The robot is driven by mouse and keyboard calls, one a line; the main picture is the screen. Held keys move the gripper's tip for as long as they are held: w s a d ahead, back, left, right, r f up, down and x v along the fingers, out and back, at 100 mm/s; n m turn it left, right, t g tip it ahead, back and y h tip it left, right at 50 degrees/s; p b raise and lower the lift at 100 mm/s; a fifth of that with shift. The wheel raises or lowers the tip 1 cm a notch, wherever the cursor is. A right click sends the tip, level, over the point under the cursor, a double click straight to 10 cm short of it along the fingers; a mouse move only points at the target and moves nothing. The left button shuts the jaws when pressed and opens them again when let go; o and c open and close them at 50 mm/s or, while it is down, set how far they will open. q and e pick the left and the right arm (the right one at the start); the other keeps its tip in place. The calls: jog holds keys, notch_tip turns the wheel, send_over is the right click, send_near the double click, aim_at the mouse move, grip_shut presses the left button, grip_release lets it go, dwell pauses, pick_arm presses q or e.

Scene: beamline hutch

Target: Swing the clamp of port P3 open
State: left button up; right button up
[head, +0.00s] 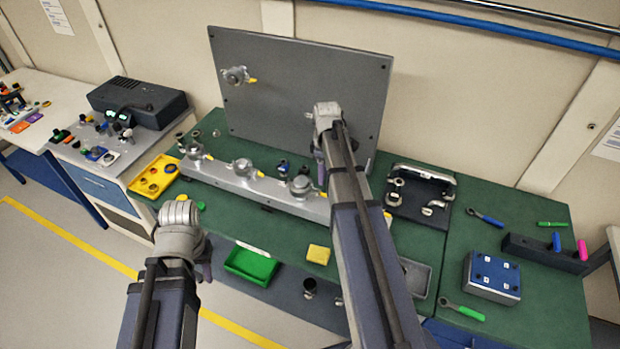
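Several round metal ports with clamps show in the head view, and I cannot read which is P3. Three sit on the long grey manifold (225,182): a left port (195,151), a middle port (243,168) and a right port (300,186), with yellow parts on their clamps. Another port (236,75) with a yellow-tipped clamp is on the upright grey panel (280,65). My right gripper (319,152) is in front of the panel's right half; its fingers are mostly hidden by my arm. My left gripper (205,266) is low, in front of the bench, apart from the ports.
A grey side table (115,165) stands left.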

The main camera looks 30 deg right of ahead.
aim_at(305, 193)
jog(key=shift+s, duration=0.15)
jog(key=shift+f+b, duration=0.25)
jog(key=shift+b, duration=0.1)
notch_tip(305, 193, down, 7)
jog(key=b, duration=0.7)
jog(key=shift+f, duration=0.15)
grip_shut()
dwell(0.8)
